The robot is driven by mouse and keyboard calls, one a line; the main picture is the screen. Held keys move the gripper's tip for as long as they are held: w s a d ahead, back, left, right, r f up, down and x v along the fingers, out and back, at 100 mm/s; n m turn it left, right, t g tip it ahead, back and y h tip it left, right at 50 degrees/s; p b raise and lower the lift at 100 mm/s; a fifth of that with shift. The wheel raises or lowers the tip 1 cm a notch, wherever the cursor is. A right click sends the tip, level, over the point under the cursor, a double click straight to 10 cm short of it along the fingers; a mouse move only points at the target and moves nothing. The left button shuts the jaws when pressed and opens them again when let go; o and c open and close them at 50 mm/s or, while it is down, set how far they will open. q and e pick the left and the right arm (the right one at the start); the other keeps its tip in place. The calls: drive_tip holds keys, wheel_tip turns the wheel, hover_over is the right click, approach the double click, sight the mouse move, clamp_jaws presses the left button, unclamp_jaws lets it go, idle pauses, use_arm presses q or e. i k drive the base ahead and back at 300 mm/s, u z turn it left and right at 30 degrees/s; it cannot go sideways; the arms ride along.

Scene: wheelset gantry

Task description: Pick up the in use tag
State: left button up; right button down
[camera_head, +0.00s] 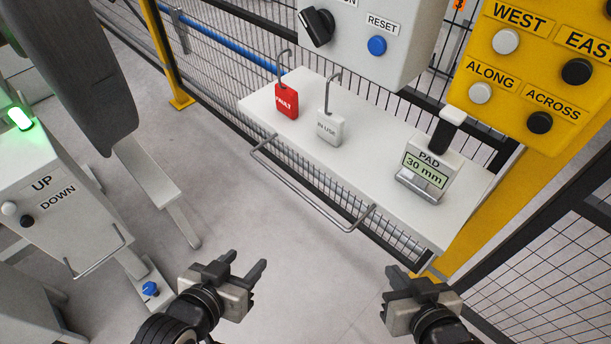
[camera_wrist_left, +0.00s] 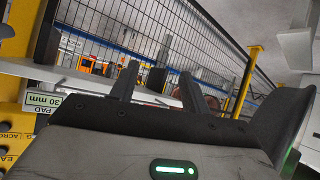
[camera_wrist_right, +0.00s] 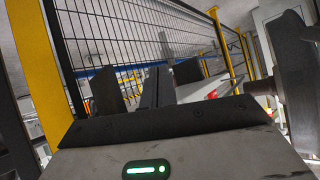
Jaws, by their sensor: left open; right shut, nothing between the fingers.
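The in use tag (camera_head: 330,130) is a small white block lettered IN USE with a grey hook-shaped shackle, standing upright on the white shelf (camera_head: 390,190) in the head view. My left gripper (camera_head: 247,264) is open and empty, below the shelf's front in the picture and well apart from the tag. It also shows in the left wrist view (camera_wrist_left: 157,88). My right gripper (camera_head: 395,278) is shut and empty, below the shelf's right part, also apart from the tag. Its fingers lie together in the right wrist view (camera_wrist_right: 158,86). I cannot make out the tag in either wrist view.
A red FAULT tag (camera_head: 287,101) stands left of the in use tag. A PAD 30 mm block (camera_head: 425,175) stands on the shelf's right. A rail (camera_head: 305,192) runs along the shelf front. A grey RESET box (camera_head: 375,60) and yellow panel (camera_head: 535,80) hang above.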

sight(330, 125)
drive_tip(key=k, duration=0.5)
drive_tip(key=u, duration=2.1)
drive_tip(key=i, duration=1.4)
drive_tip(key=z, duration=2.5)
drive_tip(key=i, duration=0.25)
drive_tip(key=u, duration=0.15)
